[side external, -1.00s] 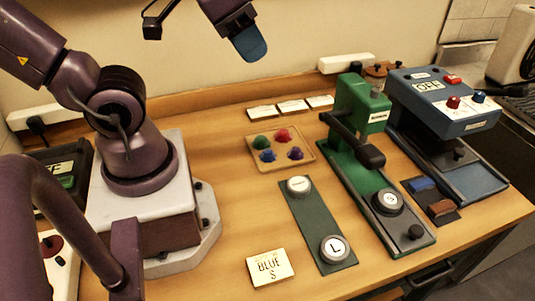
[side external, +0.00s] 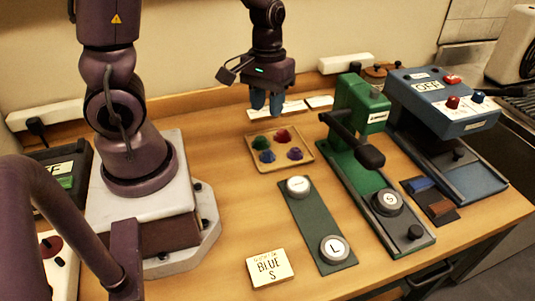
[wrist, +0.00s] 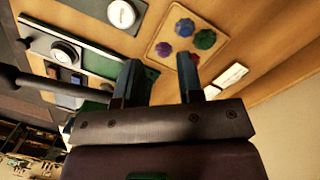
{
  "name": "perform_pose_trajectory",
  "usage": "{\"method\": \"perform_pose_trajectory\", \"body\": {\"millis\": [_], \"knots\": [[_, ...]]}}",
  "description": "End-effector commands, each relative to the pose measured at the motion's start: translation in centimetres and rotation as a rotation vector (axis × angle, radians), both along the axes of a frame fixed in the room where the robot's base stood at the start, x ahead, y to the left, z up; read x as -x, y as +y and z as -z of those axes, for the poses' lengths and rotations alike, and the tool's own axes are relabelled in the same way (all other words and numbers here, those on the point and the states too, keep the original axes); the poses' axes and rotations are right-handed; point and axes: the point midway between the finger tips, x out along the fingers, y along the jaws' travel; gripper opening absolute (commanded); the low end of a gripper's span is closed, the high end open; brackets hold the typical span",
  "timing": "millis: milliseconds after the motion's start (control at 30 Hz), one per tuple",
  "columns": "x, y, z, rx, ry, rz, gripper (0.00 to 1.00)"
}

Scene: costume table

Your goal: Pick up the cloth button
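Several small cloth pieces lie in a shallow tan tray (side external: 304,162): a green one (side external: 261,142), a red one (side external: 283,135), a blue one (side external: 267,156) and a blue-violet one (side external: 295,153). The tray also shows at the top of the wrist view (wrist: 218,52), with the green piece (wrist: 205,39) in it. Which piece the task means cannot be told from its words alone. A card (side external: 270,267) at the front reads "BLUE S". My gripper (side external: 267,107) points down above and behind the tray, fingers apart, with nothing seen between them (wrist: 161,72).
A dark strip (side external: 312,222) with round parts, one marked L, lies in front of the tray. A green press (side external: 356,112) with a lever and a part marked S stands right of it. A blue machine reading OFF (side external: 432,100) is farther right. White cards (side external: 320,101) lie behind the tray.

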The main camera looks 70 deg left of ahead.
Motion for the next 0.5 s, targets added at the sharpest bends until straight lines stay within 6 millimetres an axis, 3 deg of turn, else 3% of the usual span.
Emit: {"method": "perform_pose_trajectory", "body": {"millis": [33, 133, 300, 500], "knots": [[-0.1, 1.1, 1.7, -0.012, 0.036, -0.074, 0.34], [-0.3, 3.1, 4.0, -0.044, 0.062, -0.2, 0.34], [-1.9, 5.7, 5.2, -0.101, 0.004, -0.386, 0.34], [-2.0, 5.8, 7.7, -0.106, -0.007, -0.419, 0.34]]}}
